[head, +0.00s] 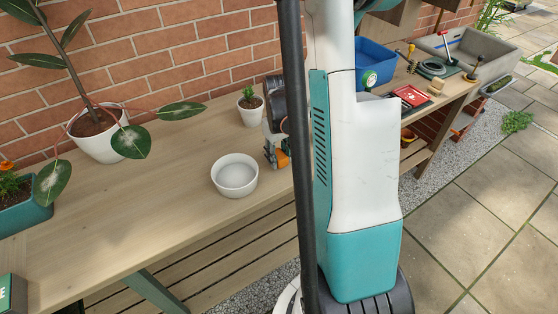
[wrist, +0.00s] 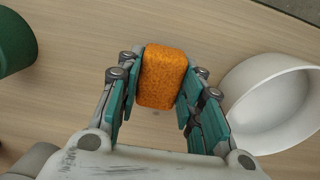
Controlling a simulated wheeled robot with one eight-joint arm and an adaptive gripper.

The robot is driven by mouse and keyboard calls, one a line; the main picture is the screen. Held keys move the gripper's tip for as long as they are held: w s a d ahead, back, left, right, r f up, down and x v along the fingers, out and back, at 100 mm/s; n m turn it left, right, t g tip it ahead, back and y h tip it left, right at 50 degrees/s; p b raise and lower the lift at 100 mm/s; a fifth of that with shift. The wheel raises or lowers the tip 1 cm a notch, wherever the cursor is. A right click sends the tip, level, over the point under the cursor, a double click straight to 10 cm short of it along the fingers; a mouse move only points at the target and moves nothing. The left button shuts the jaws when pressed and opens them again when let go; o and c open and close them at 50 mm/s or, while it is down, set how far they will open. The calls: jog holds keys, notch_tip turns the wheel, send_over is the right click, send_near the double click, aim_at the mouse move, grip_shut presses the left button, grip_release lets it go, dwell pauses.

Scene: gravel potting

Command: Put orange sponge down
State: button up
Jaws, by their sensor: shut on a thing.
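The orange sponge (wrist: 163,78) is a small block with a rough surface, held between the two fingers of my gripper (wrist: 162,85) in the wrist view. My gripper is shut on it, with a teal pad on each side. The wooden tabletop lies beneath; I cannot tell whether the sponge touches it. In the head view, a small orange part of the sponge (head: 282,160) shows at my gripper (head: 276,156), partly hidden by my own body. It is to the right of the white bowl.
The white bowl (head: 235,175) stands close by on the bench (head: 165,200); it also shows at the right of the wrist view (wrist: 272,108). A small potted plant (head: 251,108) stands behind. A large white pot (head: 98,138) is left. Bench left of the bowl is clear.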

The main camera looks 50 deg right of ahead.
aim_at(279, 154)
jog(key=shift+f, duration=0.6)
jog(key=shift+f, duration=0.1)
jog(key=o, duration=1)
notch_tip(279, 154, up, 12)
jog(key=p, duration=0.4)
